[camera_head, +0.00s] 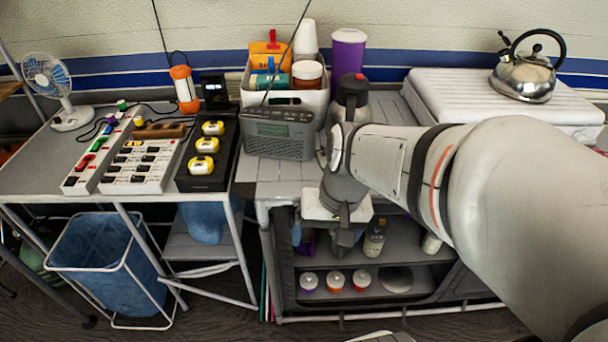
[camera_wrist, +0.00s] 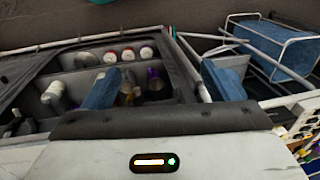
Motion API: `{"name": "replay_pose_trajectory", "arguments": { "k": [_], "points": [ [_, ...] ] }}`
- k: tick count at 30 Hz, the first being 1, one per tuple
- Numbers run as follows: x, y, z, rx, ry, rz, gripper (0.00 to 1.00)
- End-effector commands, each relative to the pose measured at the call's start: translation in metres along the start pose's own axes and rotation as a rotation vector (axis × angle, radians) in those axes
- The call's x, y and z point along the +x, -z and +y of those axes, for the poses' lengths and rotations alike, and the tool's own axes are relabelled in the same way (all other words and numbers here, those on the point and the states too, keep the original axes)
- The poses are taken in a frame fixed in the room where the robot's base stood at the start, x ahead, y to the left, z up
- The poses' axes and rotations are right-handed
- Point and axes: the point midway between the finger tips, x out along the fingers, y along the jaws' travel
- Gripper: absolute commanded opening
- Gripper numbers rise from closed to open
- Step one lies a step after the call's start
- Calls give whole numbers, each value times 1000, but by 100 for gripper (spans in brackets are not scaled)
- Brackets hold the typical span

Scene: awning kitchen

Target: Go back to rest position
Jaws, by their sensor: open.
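My gripper (camera_head: 345,240) hangs pointing down in the head view, in front of the shelf unit's open front and below the edge of its top. It is open, and I see nothing held in it. Its fingertips are small and partly lost against the dark shelf behind. My pale arm comes in from the right and covers part of the counter and shelves. The wrist view shows the shelf unit (camera_wrist: 85,50) upside down beyond a dark edge and the lit front of my wrist.
A radio (camera_head: 280,134) and a flask (camera_head: 352,98) stand on the counter close behind my arm. A kettle (camera_head: 527,72) sits back right. Bottles and several jars (camera_head: 334,281) fill the shelves. A blue bin (camera_head: 105,262) stands left. Dark floor shows below.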

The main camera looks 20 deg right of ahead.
Motion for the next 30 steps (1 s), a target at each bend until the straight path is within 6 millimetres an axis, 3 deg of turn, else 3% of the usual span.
{"name": "replay_pose_trajectory", "arguments": {
  "k": [3,6,17,30],
  "points": [
    [-12,3,-1,-171,-88,83,81],
    [-16,6,1,-232,-121,115,81],
    [-22,7,1,-242,-129,119,81],
    [-96,7,-10,-245,-126,148,81]
  ]
}}
